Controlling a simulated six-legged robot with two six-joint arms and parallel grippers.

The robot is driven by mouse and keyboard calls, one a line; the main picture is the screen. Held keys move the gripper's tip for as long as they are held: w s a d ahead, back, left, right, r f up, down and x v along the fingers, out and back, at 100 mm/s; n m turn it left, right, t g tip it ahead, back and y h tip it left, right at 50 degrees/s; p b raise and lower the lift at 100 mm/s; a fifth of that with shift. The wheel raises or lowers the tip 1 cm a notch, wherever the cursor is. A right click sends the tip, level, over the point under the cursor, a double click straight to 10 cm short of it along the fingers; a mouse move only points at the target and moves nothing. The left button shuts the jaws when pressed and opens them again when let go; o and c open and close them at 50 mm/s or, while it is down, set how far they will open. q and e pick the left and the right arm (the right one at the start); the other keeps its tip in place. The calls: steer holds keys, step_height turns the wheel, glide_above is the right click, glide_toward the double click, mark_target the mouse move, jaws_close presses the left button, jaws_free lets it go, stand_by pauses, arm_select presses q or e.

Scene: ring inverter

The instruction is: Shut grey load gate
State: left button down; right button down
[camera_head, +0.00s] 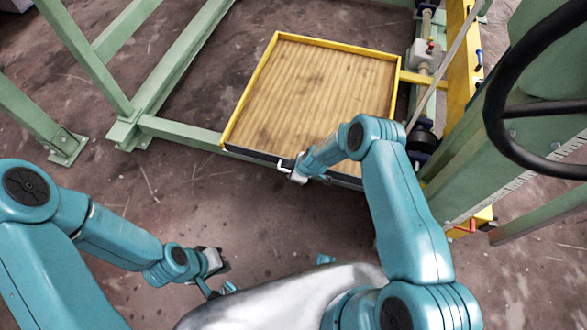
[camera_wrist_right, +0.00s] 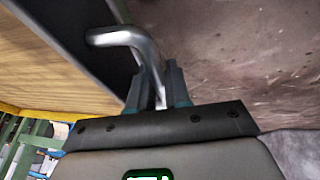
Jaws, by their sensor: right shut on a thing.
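The grey load gate is the dark panel (camera_head: 250,154) along the near edge of the yellow-rimmed platform (camera_head: 249,88). In the right wrist view the dark panel (camera_wrist_right: 88,35) runs beside the wooden floor. A bent, shiny metal handle (camera_wrist_right: 128,38) sticks out from it; it also shows in the head view (camera_head: 283,163). My right gripper (camera_wrist_right: 155,82) is shut on this handle, its fingers on either side of the rod. My left gripper (camera_head: 218,288) hangs low above the floor, away from the gate; its finger opening is unclear.
Green steel beams (camera_head: 165,70) frame the platform at left. At right stand a yellow post (camera_head: 461,60), a green column and a black handwheel (camera_head: 497,110). The concrete floor (camera_head: 270,215) in front of the gate is clear.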

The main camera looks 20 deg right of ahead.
steer(key=shift+w+d+r, duration=0.1)
steer(key=shift+w+d, duration=0.05)
steer(key=c, duration=1.4)
jaws_free()
steer(key=shift+c, duration=0.2)
steer(key=p+v, duration=0.2)
steer(key=v, duration=1.4)
steer(key=shift+s, duration=0.25)
steer(key=shift+r, duration=0.1)
